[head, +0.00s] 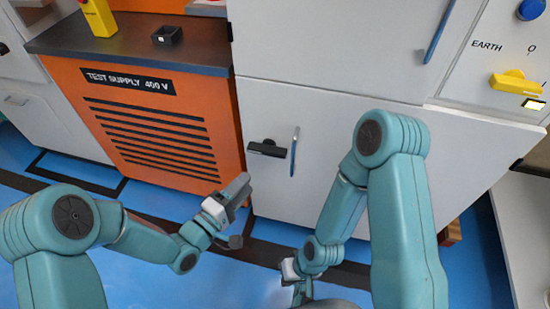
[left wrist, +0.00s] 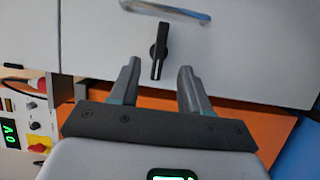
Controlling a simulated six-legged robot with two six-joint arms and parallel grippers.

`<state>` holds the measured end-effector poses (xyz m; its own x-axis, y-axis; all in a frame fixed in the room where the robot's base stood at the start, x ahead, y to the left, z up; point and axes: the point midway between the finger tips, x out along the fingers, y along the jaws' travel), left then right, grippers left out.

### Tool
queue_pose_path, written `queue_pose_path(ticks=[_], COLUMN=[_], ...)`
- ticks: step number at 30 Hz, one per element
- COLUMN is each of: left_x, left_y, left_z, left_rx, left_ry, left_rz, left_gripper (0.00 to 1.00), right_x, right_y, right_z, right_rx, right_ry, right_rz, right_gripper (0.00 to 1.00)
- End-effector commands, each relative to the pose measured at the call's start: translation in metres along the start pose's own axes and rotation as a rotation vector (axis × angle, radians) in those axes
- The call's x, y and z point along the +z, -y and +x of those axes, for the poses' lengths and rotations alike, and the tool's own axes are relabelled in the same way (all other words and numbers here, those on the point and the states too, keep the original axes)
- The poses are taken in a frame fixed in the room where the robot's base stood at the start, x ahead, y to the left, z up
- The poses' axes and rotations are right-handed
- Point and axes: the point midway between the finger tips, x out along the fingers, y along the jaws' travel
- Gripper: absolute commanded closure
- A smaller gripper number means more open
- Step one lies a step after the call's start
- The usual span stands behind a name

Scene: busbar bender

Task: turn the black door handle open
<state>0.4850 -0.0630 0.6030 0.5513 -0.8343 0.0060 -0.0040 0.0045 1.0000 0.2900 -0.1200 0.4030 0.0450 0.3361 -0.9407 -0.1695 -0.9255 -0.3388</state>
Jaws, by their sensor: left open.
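The black door handle (head: 267,149) lies level on the lower white cabinet door (head: 330,120), left of a vertical blue-grey bar handle (head: 294,151). In the left wrist view the black handle (left wrist: 159,50) shows ahead of the fingertips, roughly centred between them, with the bar handle (left wrist: 165,11) beyond it. My left gripper (head: 238,191) is open and empty, below and left of the black handle and apart from it. Its two fingers also show in the left wrist view (left wrist: 158,72). My right gripper (head: 292,275) is low in the head view, partly hidden, and its jaws are unclear.
An orange test supply cabinet (head: 150,115) with a dark top stands left of the door. A yellow item (head: 99,17) and a small black box (head: 167,36) are on it. A panel with a yellow earth switch (head: 515,82) is at right. Blue floor lies in front.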

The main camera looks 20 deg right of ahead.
Motion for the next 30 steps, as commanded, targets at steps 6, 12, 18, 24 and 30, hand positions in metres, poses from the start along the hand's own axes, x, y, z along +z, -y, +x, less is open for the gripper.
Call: queue_pose_path(ticks=[6, 12, 18, 24, 30], left_x=[0.005, 0.006, 0.004, 0.002, 0.001], left_y=[0.003, 0.004, 0.003, 0.001, 0.001], left_z=[0.056, 0.101, 0.129, 0.137, 0.136], left_rx=[0.001, -0.001, -0.002, -0.003, -0.003], left_ry=[0.003, 0.002, 0.001, 0.0, 0.0], left_rz=[0.003, 0.002, 0.002, 0.0, 0.0], left_gripper=[0.53, 0.53, 0.53, 0.53, 0.56], right_x=[0.0, -0.001, -0.002, -0.002, -0.002], right_y=[-0.004, -0.007, -0.009, -0.01, -0.01], right_z=[0.011, 0.019, 0.023, 0.023, 0.023], right_rx=[0.0, 0.0, 0.0, 0.001, 0.001], right_ry=[0.0, 0.0, -0.004, -0.005, -0.005], right_rz=[0.001, 0.001, 0.004, 0.006, 0.006], right_gripper=[1.0, 1.0, 1.0, 1.0, 1.0])
